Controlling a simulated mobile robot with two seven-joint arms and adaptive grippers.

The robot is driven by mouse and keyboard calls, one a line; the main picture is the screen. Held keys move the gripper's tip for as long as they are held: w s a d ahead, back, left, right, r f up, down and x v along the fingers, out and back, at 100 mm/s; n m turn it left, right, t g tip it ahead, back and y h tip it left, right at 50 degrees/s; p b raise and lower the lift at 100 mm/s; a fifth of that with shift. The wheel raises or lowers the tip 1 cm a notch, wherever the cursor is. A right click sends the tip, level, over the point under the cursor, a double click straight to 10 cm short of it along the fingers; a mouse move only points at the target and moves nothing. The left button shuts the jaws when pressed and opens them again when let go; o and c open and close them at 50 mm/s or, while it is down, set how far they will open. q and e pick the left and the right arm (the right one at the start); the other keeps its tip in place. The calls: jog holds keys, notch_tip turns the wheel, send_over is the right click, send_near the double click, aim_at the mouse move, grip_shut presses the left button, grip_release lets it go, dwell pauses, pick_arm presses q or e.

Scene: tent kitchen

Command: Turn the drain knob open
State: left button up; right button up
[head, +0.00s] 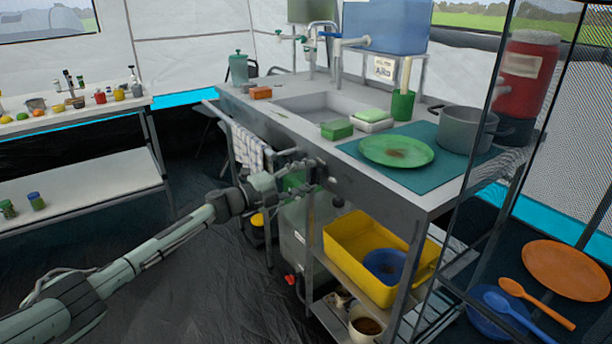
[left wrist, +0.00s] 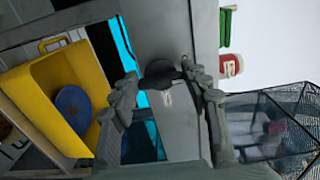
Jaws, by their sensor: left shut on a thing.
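The drain knob is a dark round knob (left wrist: 160,73) on the grey front panel of the sink unit in the left wrist view. It sits between the fingers of my left gripper (left wrist: 166,84), which is shut on it. In the head view my left gripper (head: 310,165) is at the front face of the sink counter (head: 284,116), below the basin (head: 310,104). The gripper largely covers the knob there, and I cannot make out how far it is turned. My right gripper is in neither view.
A towel (head: 246,148) hangs on the rail left of my gripper. A yellow tub (head: 345,258) with a blue bowl (head: 386,264) stands on the shelf below. A green plate (head: 396,145) and a grey pot (head: 463,132) stand on the counter. The floor at front left is clear.

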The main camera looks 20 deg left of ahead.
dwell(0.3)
pick_arm(q)
jog(key=o, duration=1.2)
jog(key=shift+c, duration=0.2)
jog(key=shift+a, duration=0.1)
jog(key=v, duration=1.2)
